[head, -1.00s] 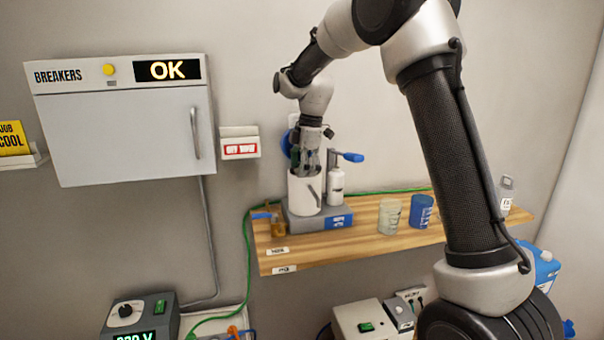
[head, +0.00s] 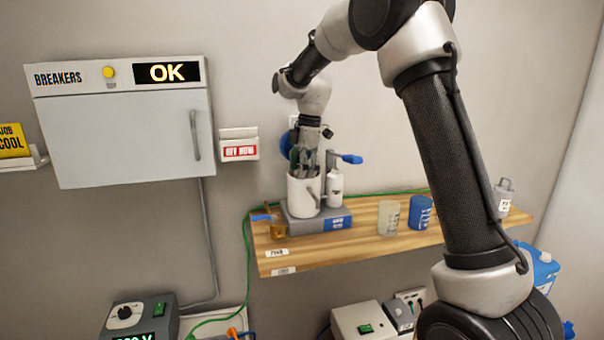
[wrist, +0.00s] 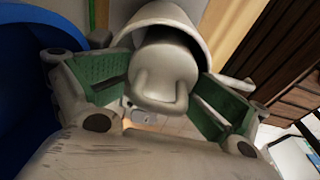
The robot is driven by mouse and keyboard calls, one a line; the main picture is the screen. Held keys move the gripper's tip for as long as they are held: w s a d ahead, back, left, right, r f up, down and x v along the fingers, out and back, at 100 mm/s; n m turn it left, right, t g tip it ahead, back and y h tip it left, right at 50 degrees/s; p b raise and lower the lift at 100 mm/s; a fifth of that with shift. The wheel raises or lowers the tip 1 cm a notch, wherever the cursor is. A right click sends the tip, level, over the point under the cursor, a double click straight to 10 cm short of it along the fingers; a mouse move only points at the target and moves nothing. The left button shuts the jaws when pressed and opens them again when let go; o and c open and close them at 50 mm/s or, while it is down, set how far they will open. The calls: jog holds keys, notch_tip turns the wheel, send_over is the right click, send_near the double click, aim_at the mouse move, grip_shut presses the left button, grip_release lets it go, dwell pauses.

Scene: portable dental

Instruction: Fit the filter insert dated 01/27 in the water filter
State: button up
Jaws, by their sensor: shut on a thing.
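The water filter shows in the head view as a white upright housing (head: 303,194) on a grey base (head: 316,222) at the left part of the wooden shelf. My gripper (head: 305,163) points down at the housing's open top. In the wrist view, my gripper (wrist: 163,85) has its green-padded fingers on either side of a pale cylindrical filter insert (wrist: 160,75) with a loop handle, and is shut on it. The insert's far end is within or over the round white housing rim (wrist: 150,12); how deep I cannot tell. No date is readable on it.
A clear cup (head: 389,217), a blue cup (head: 421,212) and a labelled grey container (head: 504,196) stand farther right on the shelf (head: 360,243).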

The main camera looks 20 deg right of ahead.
jog(key=shift+w+d, duration=0.25)
jog(key=shift+w, duration=0.45)
jog(key=shift+w+f, duration=0.15)
jog(key=c, duration=0.3)
jog(key=o, duration=1.8)
jog(key=shift+f, duration=0.15)
jog(key=shift+a, duration=0.1)
